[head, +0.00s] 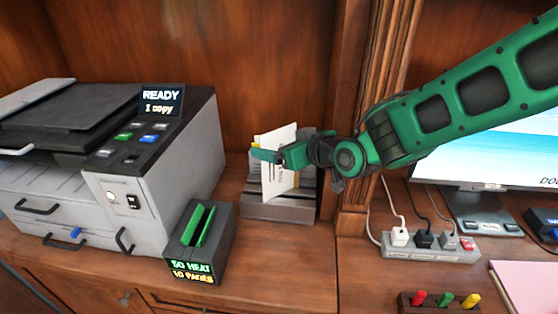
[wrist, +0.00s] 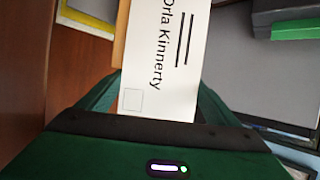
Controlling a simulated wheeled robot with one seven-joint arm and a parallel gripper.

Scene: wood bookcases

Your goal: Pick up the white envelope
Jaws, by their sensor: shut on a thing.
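The white envelope (head: 280,178) stands upright at the grey letter holder (head: 280,208) in the head view. In the wrist view the envelope (wrist: 166,62) shows the printed name "Orla Kinnerty", dark lines and a small square. My green gripper (head: 268,156) is at the upper part of the envelope, shut on it. In the wrist view my gripper (wrist: 155,115) has the envelope's near end between its fingers. Whether the envelope's lower edge still rests in the holder I cannot tell.
A grey printer (head: 150,170) stands at the left. A dark box with a green slot (head: 201,240) is in front of the holder. A wooden pillar (head: 357,120) rises right of the holder. A power strip (head: 430,247) and a monitor (head: 500,150) are farther right.

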